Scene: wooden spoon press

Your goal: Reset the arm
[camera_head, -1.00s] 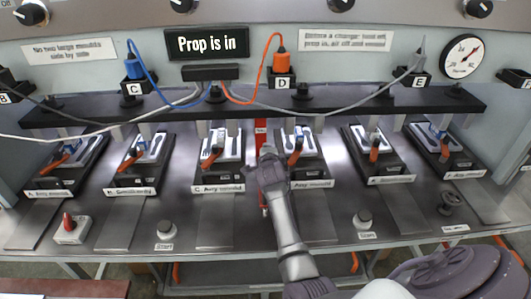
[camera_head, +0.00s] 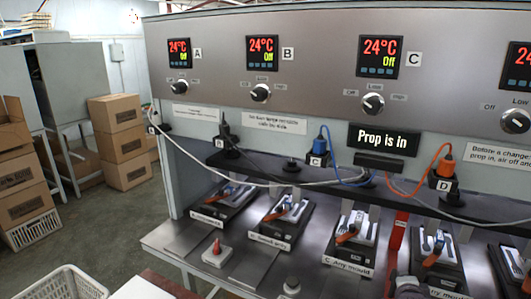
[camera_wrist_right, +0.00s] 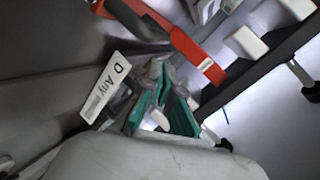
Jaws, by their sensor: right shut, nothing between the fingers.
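My right gripper (camera_head: 408,287) shows only in part at the bottom edge of the head view, just left of the D mould (camera_head: 437,251). In the right wrist view its teal-padded fingers (camera_wrist_right: 165,108) are shut and empty. They are beside the "D Any mould" label (camera_wrist_right: 108,88) and below a red bar (camera_wrist_right: 198,53). The red prop (camera_head: 397,232) stands upright between the C and D moulds in the head view. Whether the gripper touches anything there I cannot tell. My left gripper is out of view.
The C mould (camera_head: 352,238) lies left of the gripper. A dark rail (camera_head: 290,185) runs above the moulds, with blue and orange cables (camera_head: 412,190) plugged in. Cardboard boxes (camera_head: 118,140) and a white basket (camera_head: 62,284) stand at the left.

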